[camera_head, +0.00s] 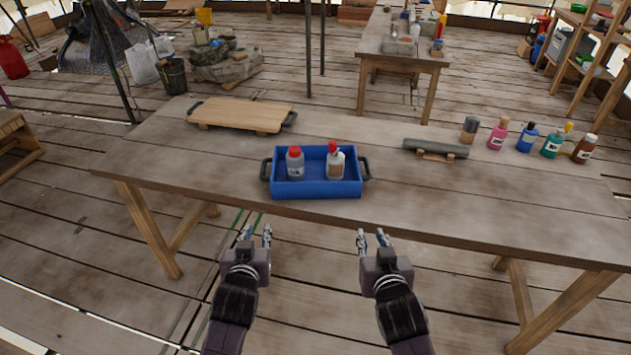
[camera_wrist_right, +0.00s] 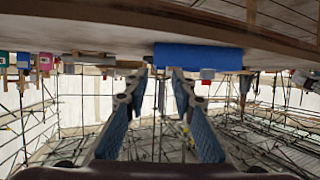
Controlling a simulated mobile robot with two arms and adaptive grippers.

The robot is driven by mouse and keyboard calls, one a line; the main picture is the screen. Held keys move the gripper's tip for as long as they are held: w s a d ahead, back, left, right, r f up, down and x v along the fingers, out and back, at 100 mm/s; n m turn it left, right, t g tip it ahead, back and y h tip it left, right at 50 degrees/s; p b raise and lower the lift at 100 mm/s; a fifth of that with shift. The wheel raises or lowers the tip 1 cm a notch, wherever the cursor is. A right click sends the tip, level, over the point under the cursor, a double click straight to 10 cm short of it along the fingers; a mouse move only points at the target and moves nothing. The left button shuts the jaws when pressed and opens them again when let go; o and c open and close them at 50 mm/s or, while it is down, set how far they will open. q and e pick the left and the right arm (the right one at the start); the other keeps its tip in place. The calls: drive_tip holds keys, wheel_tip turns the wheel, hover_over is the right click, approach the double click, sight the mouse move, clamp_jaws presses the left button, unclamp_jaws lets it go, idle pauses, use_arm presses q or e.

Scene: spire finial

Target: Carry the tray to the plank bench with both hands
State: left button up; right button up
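A blue tray (camera_head: 316,190) with dark side handles sits on the near edge of the wooden table (camera_head: 400,196). It holds a grey bottle with a red cap (camera_head: 295,165) and a white and brown bottle with a red top (camera_head: 335,163). My left gripper (camera_head: 256,236) is open and empty, in front of the table edge and below the tray's left part. My right gripper (camera_head: 372,238) is open and empty, in front of the edge near the tray's right side. In the right wrist view its two fingers (camera_wrist_right: 158,85) are apart, with the blue tray (camera_wrist_right: 198,57) beyond them.
A wooden board with dark handles (camera_head: 240,113) lies at the table's back left. A dark cylinder on a small stand (camera_head: 435,149) and several coloured bottles (camera_head: 527,136) stand to the right. Another wooden bench (camera_head: 400,55) with items stands behind. Shelves (camera_head: 590,50) are at far right.

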drive_tip(key=v, duration=0.8)
drive_tip(key=shift+r, duration=0.2)
